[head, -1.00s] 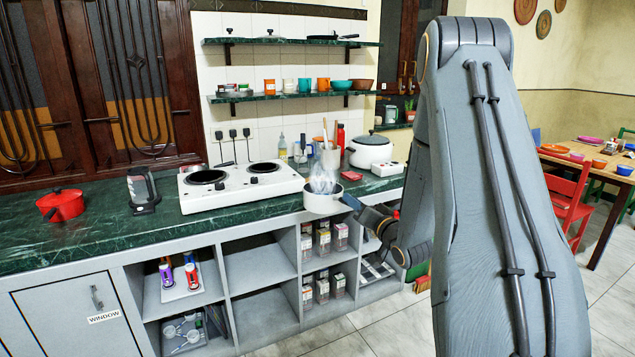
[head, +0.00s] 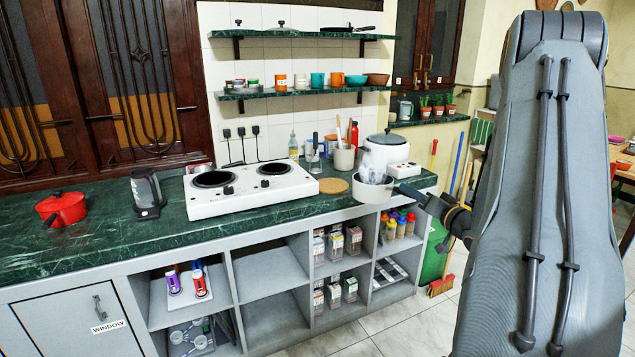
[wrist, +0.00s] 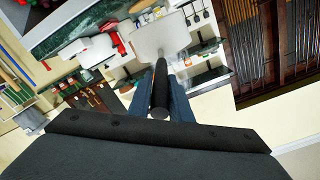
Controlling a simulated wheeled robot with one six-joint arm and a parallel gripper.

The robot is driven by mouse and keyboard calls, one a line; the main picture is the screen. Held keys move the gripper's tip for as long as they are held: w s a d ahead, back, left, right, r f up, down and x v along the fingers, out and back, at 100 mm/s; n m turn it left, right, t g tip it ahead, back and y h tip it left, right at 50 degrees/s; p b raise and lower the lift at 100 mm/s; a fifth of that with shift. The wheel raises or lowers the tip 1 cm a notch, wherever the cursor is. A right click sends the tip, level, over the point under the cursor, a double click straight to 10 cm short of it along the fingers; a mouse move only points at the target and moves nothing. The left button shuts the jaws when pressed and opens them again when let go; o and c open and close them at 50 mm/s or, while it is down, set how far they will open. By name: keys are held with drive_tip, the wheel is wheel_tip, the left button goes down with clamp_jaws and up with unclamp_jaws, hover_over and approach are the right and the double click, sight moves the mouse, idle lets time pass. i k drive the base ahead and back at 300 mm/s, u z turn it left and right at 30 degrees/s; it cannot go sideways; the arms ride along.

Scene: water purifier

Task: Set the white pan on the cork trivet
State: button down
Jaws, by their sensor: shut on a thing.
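The white pan (head: 372,191) appears near the counter's front edge in the head view, just right of the cork trivet, with steam above it. Its height over the counter is hard to tell. The round cork trivet (head: 333,186) lies bare on the green counter, right of the stove. My gripper (head: 424,199) is right of the pan and shut on its dark handle. In the wrist view my gripper (wrist: 160,98) has its blue fingers on either side of the black handle; the pale pan body (wrist: 160,36) lies beyond.
The white two-burner stove (head: 255,190) stands left of the trivet. A utensil crock (head: 344,159) and a white rice cooker (head: 385,152) stand behind. A kettle (head: 146,192) and a red pot (head: 62,207) are farther left. Open shelves lie below the counter.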

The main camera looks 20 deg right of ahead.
sight(340, 192)
drive_tip(key=i, duration=1.15)
drive_tip(key=z, duration=0.1)
